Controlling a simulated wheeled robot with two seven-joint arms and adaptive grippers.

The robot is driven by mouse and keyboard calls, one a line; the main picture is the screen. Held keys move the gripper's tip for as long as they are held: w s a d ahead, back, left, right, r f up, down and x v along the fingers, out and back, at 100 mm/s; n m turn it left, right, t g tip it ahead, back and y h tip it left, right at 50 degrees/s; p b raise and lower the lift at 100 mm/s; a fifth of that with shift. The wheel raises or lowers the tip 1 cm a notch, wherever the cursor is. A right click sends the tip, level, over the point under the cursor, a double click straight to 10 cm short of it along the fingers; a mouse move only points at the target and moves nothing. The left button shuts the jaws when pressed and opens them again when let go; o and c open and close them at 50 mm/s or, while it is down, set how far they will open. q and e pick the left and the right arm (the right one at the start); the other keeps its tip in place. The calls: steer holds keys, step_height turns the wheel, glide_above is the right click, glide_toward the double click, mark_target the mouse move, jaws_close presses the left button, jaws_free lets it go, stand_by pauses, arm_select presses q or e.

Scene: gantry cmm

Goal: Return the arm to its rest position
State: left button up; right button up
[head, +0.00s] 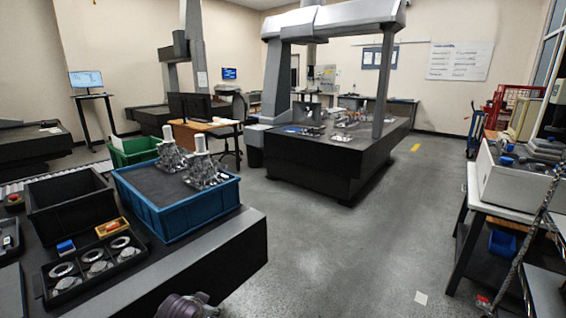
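A dark, rounded mechanical part (188,306) shows at the bottom edge, left of the middle, in front of the near bench. It looks like part of my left arm or gripper, but it is cut off by the frame and its fingers cannot be made out. Nothing can be seen held in it. My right gripper is not in view.
The near bench (225,252) carries a blue crate (190,222) with metal castings, a black bin (72,215) and a tray of rings (95,268). A gantry machine (320,165) stands behind. A workbench (500,207) is at right. The floor (340,250) between is open.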

arm_select(q)
steer(key=s+d+f+n+g, duration=0.1)
steer(key=s+d+f+g, duration=0.1)
steer(key=s+f, duration=0.8)
steer(key=s+d+f+g+h+p, duration=0.1)
steer(key=s+d+f+g, duration=0.2)
steer(key=s+f, duration=0.7)
steer(key=s, duration=0.6)
steer(key=shift+s+d+f+n+g+h, duration=0.2)
steer(key=shift+d+n+g+h, duration=0.1)
steer(key=shift+n+g, duration=0.1)
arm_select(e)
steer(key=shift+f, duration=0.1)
arm_select(q)
steer(key=shift+a+f, duration=0.1)
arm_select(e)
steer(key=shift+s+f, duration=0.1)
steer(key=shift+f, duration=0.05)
